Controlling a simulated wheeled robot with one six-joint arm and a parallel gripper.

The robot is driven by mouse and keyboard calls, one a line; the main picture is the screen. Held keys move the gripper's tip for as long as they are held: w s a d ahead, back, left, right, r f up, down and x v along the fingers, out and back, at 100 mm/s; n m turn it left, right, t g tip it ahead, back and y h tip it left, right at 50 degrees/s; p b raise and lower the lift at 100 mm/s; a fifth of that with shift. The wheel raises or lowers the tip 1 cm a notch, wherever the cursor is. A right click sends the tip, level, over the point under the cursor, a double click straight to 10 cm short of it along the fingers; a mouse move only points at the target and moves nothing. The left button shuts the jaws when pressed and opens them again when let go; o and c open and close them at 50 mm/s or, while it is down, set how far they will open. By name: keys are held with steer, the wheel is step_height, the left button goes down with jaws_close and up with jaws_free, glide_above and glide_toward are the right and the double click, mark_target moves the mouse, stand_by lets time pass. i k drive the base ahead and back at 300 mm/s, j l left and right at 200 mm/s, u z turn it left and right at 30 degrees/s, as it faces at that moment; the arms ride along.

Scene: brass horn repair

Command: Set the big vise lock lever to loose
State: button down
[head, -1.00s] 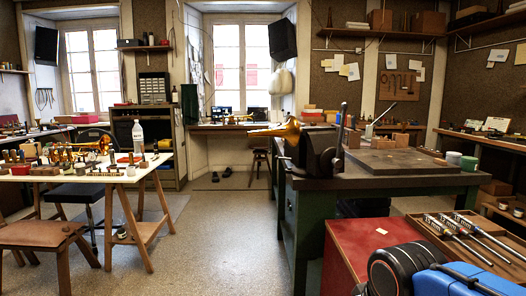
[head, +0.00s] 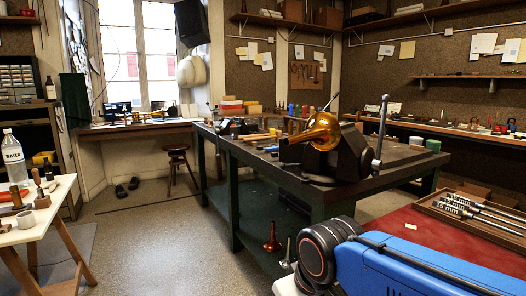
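The big dark vise (head: 345,165) stands at the near corner of the workbench. A tall grey lever (head: 380,135) stands nearly upright at its right side, tilted slightly, with a knob at its top and another at its lower end. I cannot tell from here whether it is locked or loose. A brass bell (head: 322,132) with a tube pointing left is at the vise's jaws; whether it is clamped is unclear. My blue and black arm shows at the lower right, apart from the vise. My gripper is out of the picture.
The dark workbench (head: 270,165) has green legs and other tools farther back. A red surface (head: 400,228) with a wooden tray of metal rods (head: 475,218) is at the right. A brass mouthpiece-like piece (head: 272,237) is under the bench. Open floor (head: 170,235) lies left.

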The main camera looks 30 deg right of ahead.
mark_target(282, 165)
steer(key=i+j, duration=0.2)
steer(key=i, duration=0.2)
steer(key=i+j+z, duration=0.1)
steer(key=i, duration=0.35)
